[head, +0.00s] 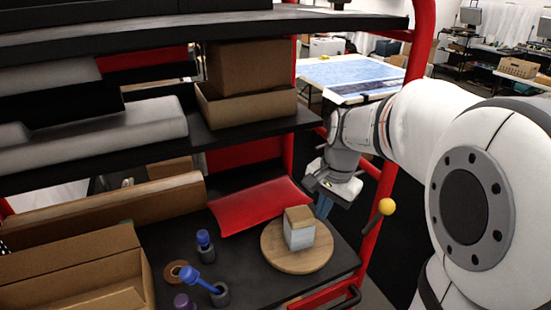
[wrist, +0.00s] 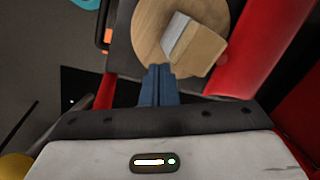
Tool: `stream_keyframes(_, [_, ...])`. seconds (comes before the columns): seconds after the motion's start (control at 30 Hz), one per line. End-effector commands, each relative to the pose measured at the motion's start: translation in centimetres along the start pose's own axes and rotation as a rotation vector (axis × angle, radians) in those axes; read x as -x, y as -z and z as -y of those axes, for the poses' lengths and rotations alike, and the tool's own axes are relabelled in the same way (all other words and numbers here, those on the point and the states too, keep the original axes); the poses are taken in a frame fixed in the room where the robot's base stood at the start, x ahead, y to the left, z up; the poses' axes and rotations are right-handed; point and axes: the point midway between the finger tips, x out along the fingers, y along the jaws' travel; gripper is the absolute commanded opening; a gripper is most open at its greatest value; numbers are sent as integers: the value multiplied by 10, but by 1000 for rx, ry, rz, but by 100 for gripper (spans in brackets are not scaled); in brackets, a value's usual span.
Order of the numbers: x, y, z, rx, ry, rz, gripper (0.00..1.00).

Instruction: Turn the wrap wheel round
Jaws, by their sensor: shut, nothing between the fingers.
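The wrap wheel is a round wooden disc (head: 285,262) on the dark shelf, at the lower middle right of the head view. It also shows at the top of the wrist view (wrist: 150,45). A small box (head: 299,228), tan on top and whitish on its sides, stands on the disc; the wrist view shows it too (wrist: 195,47). My gripper (head: 324,208) has blue fingers and is just behind the disc's right rim in the head view. In the wrist view the fingers (wrist: 159,72) are shut and empty, with tips near the disc's edge. Whether they touch it I cannot tell.
A red padded packet (head: 258,205) lies behind the disc. Blue-topped tools (head: 205,245) and a tape roll (head: 175,272) stand left of it, beside an open cardboard box (head: 75,265). A red post (head: 380,205) rises at the right. An upper shelf (head: 250,130) overhangs.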

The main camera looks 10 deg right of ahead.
Motion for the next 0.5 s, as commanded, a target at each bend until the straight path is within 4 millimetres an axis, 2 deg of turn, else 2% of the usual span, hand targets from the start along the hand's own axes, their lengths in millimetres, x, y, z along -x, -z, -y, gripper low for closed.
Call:
stream_keyframes(0.03, [4,20,13,-114,-4,28,0])
stream_keyframes(0.2, [-4,75,46,-483,-13,103,0])
stream_keyframes(0.33, [-13,103,59,-674,-25,141,0])
stream_keyframes(0.5, [-21,117,66,-785,-33,165,0])
